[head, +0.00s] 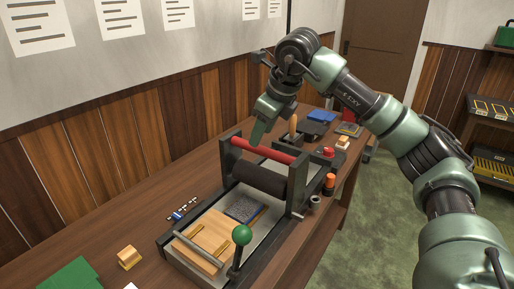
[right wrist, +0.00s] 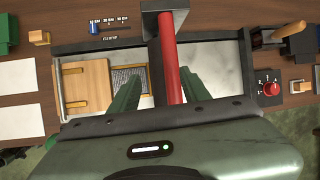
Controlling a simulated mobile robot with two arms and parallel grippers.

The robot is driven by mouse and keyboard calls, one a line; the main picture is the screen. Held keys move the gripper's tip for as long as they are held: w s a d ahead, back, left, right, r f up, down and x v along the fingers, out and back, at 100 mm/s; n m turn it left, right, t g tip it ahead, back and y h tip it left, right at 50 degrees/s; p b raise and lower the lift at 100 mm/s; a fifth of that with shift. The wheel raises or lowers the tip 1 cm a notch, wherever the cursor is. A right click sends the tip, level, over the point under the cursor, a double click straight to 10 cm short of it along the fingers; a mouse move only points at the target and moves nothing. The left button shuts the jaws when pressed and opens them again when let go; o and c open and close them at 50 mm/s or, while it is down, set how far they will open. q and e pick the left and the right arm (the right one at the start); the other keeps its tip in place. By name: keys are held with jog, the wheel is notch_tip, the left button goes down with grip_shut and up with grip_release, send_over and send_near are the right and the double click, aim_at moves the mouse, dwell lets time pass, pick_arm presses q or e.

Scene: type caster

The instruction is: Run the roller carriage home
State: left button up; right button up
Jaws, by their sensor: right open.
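The roller carriage has dark end frames (head: 297,188), a black roller (head: 258,180) and a red crossbar (head: 270,150). It stands across the press bed (head: 216,192), near its middle. My right gripper (head: 258,132) is at the red bar, pointing down. In the right wrist view, the red bar (right wrist: 172,75) runs between its two green fingers (right wrist: 158,92), which are apart with gaps on both sides. I cannot tell how deep the bar sits between them. My left gripper is not in view.
The bed's near end holds a wooden block (head: 208,232) and a grey type form (head: 245,208). A green-knobbed lever (head: 242,235) rises at the near edge. A red knob (head: 327,153) and an orange-topped item (head: 330,181) stand to the right. A small wooden block (head: 129,257) lies left.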

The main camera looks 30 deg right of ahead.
aim_at(262, 147)
jog(key=shift+h, duration=0.3)
jog(key=w+f, duration=0.1)
jog(key=f, duration=0.1)
jog(key=d+f, duration=0.1)
jog(key=f, duration=0.1)
jog(key=w+d+f+p, duration=0.1)
jog(key=f, duration=0.1)
jog(key=shift+w+f, duration=0.2)
jog(key=shift+w, duration=0.1)
grip_shut()
jog(key=shift+r, duration=0.1)
dwell(0.9)
